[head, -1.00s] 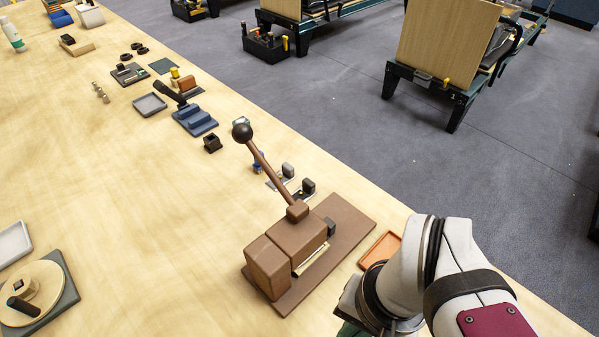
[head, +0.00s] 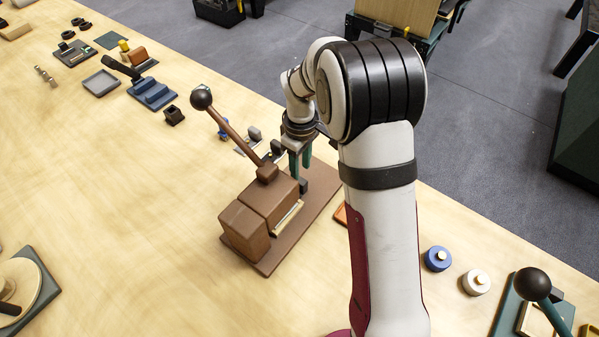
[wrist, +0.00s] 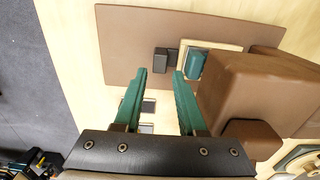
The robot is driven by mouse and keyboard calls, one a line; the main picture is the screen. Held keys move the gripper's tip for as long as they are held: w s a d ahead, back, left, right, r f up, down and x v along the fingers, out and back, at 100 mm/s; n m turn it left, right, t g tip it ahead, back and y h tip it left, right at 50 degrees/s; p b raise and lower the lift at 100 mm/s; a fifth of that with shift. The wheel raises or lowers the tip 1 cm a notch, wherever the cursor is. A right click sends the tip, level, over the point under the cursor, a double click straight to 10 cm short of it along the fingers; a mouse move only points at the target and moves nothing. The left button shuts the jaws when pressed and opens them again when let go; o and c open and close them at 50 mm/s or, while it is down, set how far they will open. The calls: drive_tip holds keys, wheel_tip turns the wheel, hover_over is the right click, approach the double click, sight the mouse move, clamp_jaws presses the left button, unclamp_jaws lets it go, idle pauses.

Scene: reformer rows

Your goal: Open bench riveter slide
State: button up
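The bench riveter (head: 262,212) is a brown block body on a brown base plate, with a lever tilted up to a black ball knob (head: 201,97). A cream strip shows along its side. A small dark block (head: 305,186), perhaps the slide's handle, sticks out at its far right end. The dark block also shows in the wrist view (wrist: 166,61), near and just beyond the fingertips. My gripper (head: 300,178) has green fingers pointing down above this end. In the wrist view my gripper (wrist: 161,72) is open with nothing held. Contact with the block cannot be told.
Beside the riveter's body, a teal piece (wrist: 197,64) sits within a cream frame. Small dark blocks on plates (head: 253,135) stand behind the riveter. An orange tray (head: 340,215) is partly hidden by my arm.

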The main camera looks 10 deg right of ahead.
sight(301, 180)
wheel_tip(301, 180, down, 6)
drive_tip(key=shift+f, duration=0.2)
clamp_jaws()
idle(1.4)
